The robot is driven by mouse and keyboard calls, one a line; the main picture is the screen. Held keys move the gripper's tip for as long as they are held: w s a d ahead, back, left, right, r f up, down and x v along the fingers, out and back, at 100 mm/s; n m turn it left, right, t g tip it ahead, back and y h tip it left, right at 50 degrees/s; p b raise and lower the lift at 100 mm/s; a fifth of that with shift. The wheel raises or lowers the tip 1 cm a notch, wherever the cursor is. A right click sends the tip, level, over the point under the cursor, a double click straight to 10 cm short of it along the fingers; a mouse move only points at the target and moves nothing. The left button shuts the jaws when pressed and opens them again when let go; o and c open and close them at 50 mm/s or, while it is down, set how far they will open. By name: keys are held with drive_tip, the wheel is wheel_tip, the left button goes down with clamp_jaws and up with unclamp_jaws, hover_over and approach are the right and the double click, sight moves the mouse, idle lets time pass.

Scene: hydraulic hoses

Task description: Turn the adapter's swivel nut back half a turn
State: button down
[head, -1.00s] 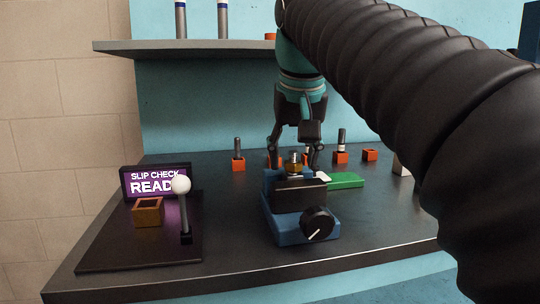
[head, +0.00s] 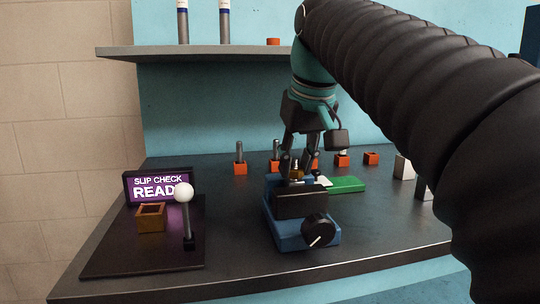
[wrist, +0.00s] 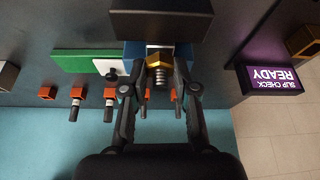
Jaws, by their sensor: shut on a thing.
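In the head view the adapter (head: 296,171) is partly hidden by my gripper and the vise jaw. My gripper (head: 298,172) reaches down from above and behind, with its fingers on either side of the brass nut. It is shut on the nut; in the wrist view the fingertips (wrist: 160,88) flank it. The exact contact faces are hard to make out.
A green block (head: 346,185) lies right of the vise. Orange holders (head: 240,169) with fittings stand behind. At left, a slip-check panel (head: 158,187) reads READY, beside a white-knobbed lever (head: 184,193) and an open orange-brown box (head: 150,218). A shelf (head: 190,52) hangs above.

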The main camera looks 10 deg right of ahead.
drive_tip(key=n+y, duration=0.1)
drive_tip(key=n, duration=0.1)
drive_tip(key=n+p, duration=0.1)
drive_tip(key=n, duration=0.1)
drive_tip(key=shift+d+n+g+y, duration=0.15)
drive_tip(key=shift+n+g+y, duration=0.15)
drive_tip(key=shift+g+y, duration=0.1)
idle(0.4)
drive_tip(key=c, duration=0.9)
unclamp_jaws()
drive_tip(key=v, duration=1.2)
